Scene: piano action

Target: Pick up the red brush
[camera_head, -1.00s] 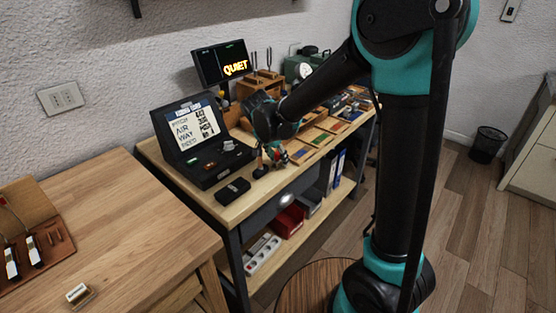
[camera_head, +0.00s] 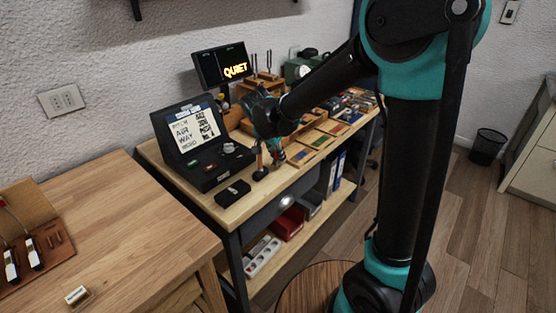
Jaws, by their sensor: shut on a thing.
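My gripper (camera_head: 275,150) is at the front part of the workbench, low over its top, with my arm reaching in from the right. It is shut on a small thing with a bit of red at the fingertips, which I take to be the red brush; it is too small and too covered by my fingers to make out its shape. I cannot tell whether it touches the bench top.
A small upright tool with a dark base (camera_head: 260,172) stands just left of my gripper. A black box (camera_head: 232,193) and an open black case (camera_head: 215,165) lie farther left. Trays with coloured pieces (camera_head: 318,139) lie to the right. The workbench's front edge is close.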

